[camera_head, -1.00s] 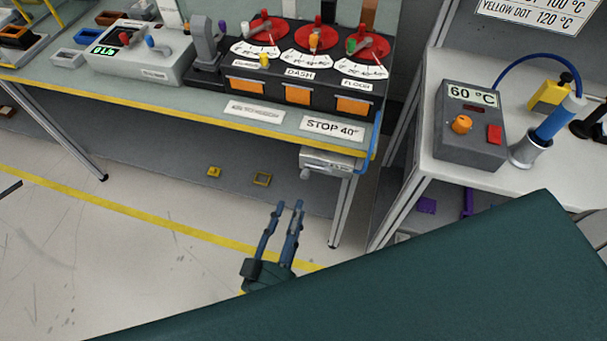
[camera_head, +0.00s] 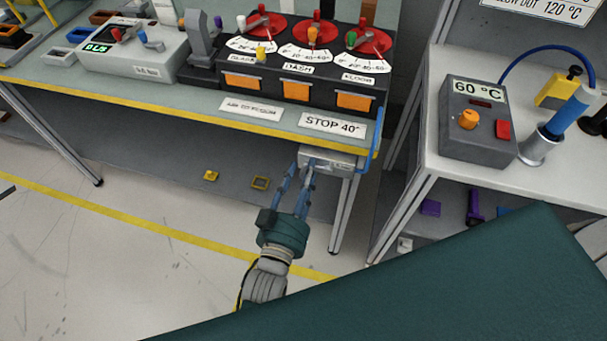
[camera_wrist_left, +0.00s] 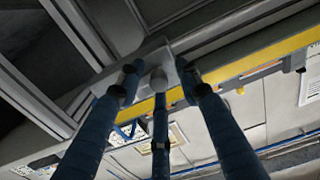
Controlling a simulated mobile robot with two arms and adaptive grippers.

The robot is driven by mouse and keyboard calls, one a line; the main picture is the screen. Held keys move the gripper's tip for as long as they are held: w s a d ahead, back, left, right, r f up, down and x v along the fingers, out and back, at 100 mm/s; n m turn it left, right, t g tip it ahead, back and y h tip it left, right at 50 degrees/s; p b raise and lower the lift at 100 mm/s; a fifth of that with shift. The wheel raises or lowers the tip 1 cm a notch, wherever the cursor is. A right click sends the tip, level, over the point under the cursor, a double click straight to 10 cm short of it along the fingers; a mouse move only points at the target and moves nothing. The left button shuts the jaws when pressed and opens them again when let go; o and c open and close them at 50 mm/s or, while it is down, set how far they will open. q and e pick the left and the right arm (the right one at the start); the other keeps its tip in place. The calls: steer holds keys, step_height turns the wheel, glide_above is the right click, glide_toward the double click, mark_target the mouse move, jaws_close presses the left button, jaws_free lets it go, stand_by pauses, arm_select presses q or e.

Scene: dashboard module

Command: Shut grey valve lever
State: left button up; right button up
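A light grey valve box (camera_head: 333,160) is mounted under the right front edge of the bench. Its grey lever is mostly hidden behind my fingers in the head view. In the left wrist view a rounded grey knob end (camera_wrist_left: 158,79) shows in front of a grey plate, between the fingertips. My left gripper (camera_head: 301,172) reaches up from below with its fingers apart around the knob end. I cannot tell whether a finger touches it. My right gripper is not in view.
The bench's yellow front edge (camera_head: 185,117) and a STOP 40° sign (camera_head: 332,125) are just above the gripper. A bench leg (camera_head: 343,215) and a blue hose (camera_head: 376,135) are close on the right.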

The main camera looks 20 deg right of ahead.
arm_select(q)
jaws_close()
steer(key=shift+r+m+p, duration=0.35)
steer(key=shift+m+p, duration=0.05)
steer(key=shift+p, duration=0.2)
steer(key=shift+f, duration=0.1)
jaws_free()
steer(key=v, duration=1.2)
